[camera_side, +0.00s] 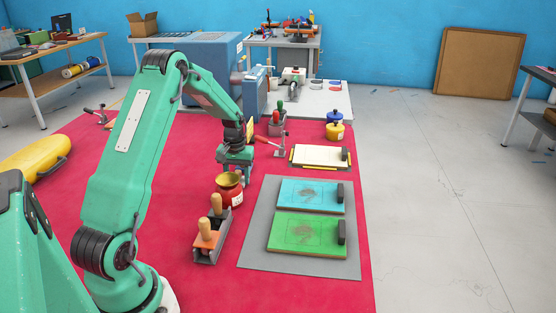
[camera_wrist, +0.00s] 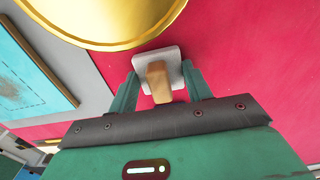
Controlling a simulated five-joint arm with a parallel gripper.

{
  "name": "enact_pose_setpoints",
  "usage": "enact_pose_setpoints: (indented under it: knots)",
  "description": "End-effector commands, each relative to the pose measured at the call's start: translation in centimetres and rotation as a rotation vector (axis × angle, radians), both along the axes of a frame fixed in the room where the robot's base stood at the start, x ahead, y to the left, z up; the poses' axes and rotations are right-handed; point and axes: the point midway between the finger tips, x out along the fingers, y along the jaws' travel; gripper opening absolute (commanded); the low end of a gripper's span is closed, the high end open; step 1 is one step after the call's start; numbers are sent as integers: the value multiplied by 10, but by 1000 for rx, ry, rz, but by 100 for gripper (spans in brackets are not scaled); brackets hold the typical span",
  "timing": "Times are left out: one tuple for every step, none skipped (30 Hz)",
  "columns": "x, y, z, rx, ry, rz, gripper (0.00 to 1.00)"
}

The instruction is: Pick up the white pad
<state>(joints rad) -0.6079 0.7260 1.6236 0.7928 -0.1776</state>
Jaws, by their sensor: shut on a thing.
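The white pad (camera_wrist: 146,60) is a pale square block with a wooden handle (camera_wrist: 158,82), seen in the wrist view between my fingers. My gripper (camera_wrist: 160,73) is shut on this handle, with one green finger on each side. In the side view my gripper (camera_side: 236,165) is just behind and above the red pot (camera_side: 229,190). I cannot make out the pad there, and cannot tell whether it touches the mat.
The red pot's gold rim (camera_wrist: 105,18) is close beside the pad. A rack with wooden handles (camera_side: 207,240) stands in front of the pot. Blue (camera_side: 300,193) and green (camera_side: 300,234) boards lie on a grey sheet at right. A cream board (camera_side: 318,155) lies behind.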

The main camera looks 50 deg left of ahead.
Motion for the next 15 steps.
enact_pose_setpoints:
  knots:
    - [0,0,3,1,-1,0,27]
    - [0,0,4,1,-1,0,27]
    - [1,0,7,1,-3,0,27]
    - [1,0,10,2,-4,0,27]
    - [1,1,13,2,-4,0,27]
    - [1,1,17,2,-4,0,27]
    - [1,1,21,2,-4,0,27]
    - [1,1,25,2,-4,0,27]
    - [1,1,31,4,-5,0,27]
    - [1,1,35,3,-4,0,27]
    - [1,1,40,3,-4,0,27]
    - [1,1,46,4,-5,0,27]
    - [1,1,51,3,-4,0,27]
    - [1,1,56,4,-5,0,27]
    - [1,1,62,3,-4,0,27]
